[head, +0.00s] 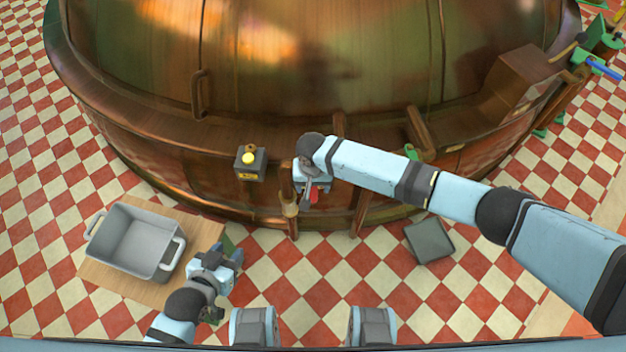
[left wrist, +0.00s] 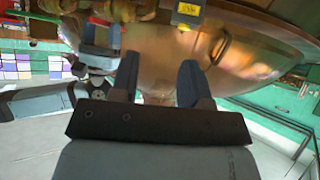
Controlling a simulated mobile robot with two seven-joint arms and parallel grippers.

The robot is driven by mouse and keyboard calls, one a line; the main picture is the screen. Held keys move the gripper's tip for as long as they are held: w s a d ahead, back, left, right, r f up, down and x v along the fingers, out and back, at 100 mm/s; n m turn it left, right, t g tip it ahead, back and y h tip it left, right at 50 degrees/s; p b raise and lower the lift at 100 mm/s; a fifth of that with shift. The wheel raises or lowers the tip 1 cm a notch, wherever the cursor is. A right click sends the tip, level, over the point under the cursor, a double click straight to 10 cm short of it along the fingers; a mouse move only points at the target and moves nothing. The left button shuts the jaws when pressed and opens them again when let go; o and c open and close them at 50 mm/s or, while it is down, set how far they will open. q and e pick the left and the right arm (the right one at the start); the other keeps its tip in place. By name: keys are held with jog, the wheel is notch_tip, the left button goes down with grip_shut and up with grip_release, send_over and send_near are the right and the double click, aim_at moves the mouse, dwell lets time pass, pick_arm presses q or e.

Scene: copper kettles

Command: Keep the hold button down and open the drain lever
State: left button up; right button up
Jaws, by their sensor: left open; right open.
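The hold button (head: 249,157) is a yellow knob on a small dark box at the front of the copper kettle. The yellow box front (left wrist: 187,12) shows at the top of the left wrist view. My left gripper (head: 234,251) is low in the head view, open and empty, well apart from the button. Its two fingers (left wrist: 160,78) stand apart in the left wrist view. My right gripper (head: 308,191) is open at the drain pipe, close to the red drain lever (head: 314,195). The gripper partly hides the lever; I cannot tell whether they touch.
The large copper kettle (head: 150,95) fills the back. A grey tub (head: 136,235) stands on a wooden board (head: 120,284) at the left, beside my left gripper. A dark grey square object (head: 430,240) lies on the tiles at the right. The checkered floor between is clear.

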jog(key=shift+f, duration=0.65)
pick_arm(q)
jog(key=shift+w+d+r, duration=0.1)
jog(key=shift+w+r, duration=0.1)
jog(key=shift+r, duration=0.1)
pick_arm(e)
jog(key=shift+f, duration=0.1)
pick_arm(q)
jog(key=shift+f, duration=0.1)
grip_shut()
jog(key=w+d+f+g, duration=0.1)
jog(key=w+f+g, duration=0.2)
jog(key=w, duration=0.5)
jog(key=w+d+f+g, duration=0.15)
jog(key=w+f, duration=0.25)
jog(key=w, duration=0.5)
jog(key=w+a+r+g+y, duration=0.1)
jog(key=w+r+g+y, duration=0.2)
jog(key=w, duration=0.5)
jog(key=w+a+r+g, duration=0.2)
jog(key=w+r+g, duration=0.1)
jog(key=w+r, duration=0.3)
jog(key=shift+m, duration=0.4)
jog(key=shift+w+f, duration=0.2)
jog(key=shift+f, duration=1.05)
jog(key=shift+w+f, duration=0.2)
jog(key=shift+f, duration=1)
jog(key=shift+w+f, duration=0.2)
jog(key=shift+f, duration=1.05)
